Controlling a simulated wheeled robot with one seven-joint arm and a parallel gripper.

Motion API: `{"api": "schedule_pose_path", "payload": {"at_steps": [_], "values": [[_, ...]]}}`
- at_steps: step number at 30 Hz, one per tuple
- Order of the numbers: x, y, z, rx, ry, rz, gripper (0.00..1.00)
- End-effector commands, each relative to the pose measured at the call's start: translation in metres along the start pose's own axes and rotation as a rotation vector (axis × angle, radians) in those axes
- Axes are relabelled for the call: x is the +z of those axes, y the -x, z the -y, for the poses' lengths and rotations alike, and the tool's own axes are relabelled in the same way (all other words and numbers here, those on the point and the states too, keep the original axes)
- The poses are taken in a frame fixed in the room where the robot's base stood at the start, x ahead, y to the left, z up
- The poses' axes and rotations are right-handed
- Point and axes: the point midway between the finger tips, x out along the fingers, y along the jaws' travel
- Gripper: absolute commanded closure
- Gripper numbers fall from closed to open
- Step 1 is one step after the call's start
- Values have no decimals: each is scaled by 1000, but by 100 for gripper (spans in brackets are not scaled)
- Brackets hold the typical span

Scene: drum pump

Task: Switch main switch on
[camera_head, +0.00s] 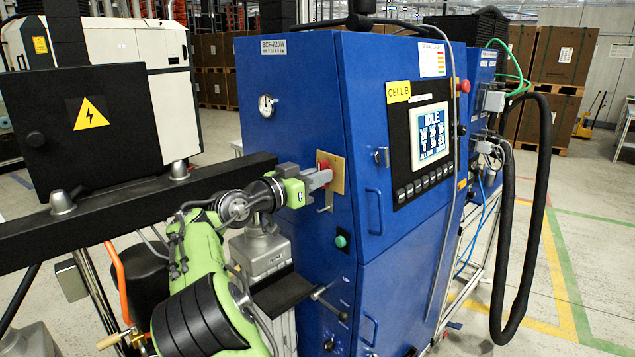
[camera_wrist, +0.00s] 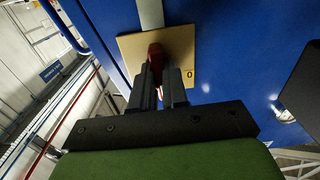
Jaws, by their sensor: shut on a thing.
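The main switch (camera_head: 323,168) is a red handle on a yellow plate (camera_head: 337,174) on the side of the blue cabinet (camera_head: 290,100). My gripper (camera_head: 325,178) reaches it from the left, with its fingers at the handle. In the wrist view the red handle (camera_wrist: 155,56) sits between the two dark fingertips of my gripper (camera_wrist: 160,80), which are shut on it. The yellow plate (camera_wrist: 180,50) shows a "0" mark at its right. The fingers hide much of the handle, so I cannot tell its exact position.
A green button (camera_head: 341,240) is below the switch, and a gauge (camera_head: 266,105) is above. The panel screen (camera_head: 431,135) reads IDLE. A dark beam (camera_head: 120,200) with a black box (camera_head: 85,130) runs close to my arm. A thick black hose (camera_head: 512,220) hangs at right.

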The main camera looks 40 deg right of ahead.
Motion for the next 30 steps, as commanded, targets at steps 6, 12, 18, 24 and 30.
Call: {"api": "schedule_pose_path", "payload": {"at_steps": [6, 12, 18, 24, 30], "values": [[2, 0, 0, 0, -40, 5, 100], [2, 0, 0, 0, -49, 5, 100], [2, 0, 0, 0, -48, 5, 100], [1, 0, 0, 0, -47, 4, 61], [1, 0, 0, 0, -47, 2, 61]]}}
